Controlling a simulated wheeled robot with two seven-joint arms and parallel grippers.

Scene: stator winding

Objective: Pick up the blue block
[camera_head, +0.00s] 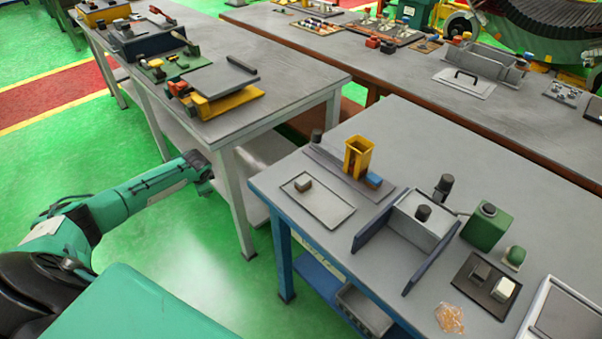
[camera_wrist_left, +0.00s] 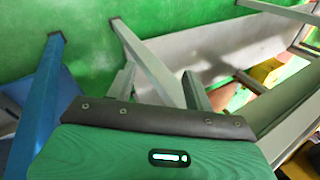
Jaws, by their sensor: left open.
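The blue block (camera_head: 373,180) is small and sits on a grey plate on the near right table, against the right side of the yellow upright holder (camera_head: 358,157). My left gripper (camera_head: 203,170) is at the end of the green arm that comes in from the left. It is open, beside the legs of the left table and well to the left of the blue block. The left wrist view shows table legs and green floor; the blue block is not visible there. My right gripper is not in view.
The near right table (camera_head: 420,135) also holds a grey tray with a small light block (camera_head: 303,182), a grey bracket (camera_head: 422,222) and a green box (camera_head: 487,227). The left table (camera_head: 290,75) stands close to my left gripper. Green floor lies between the tables.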

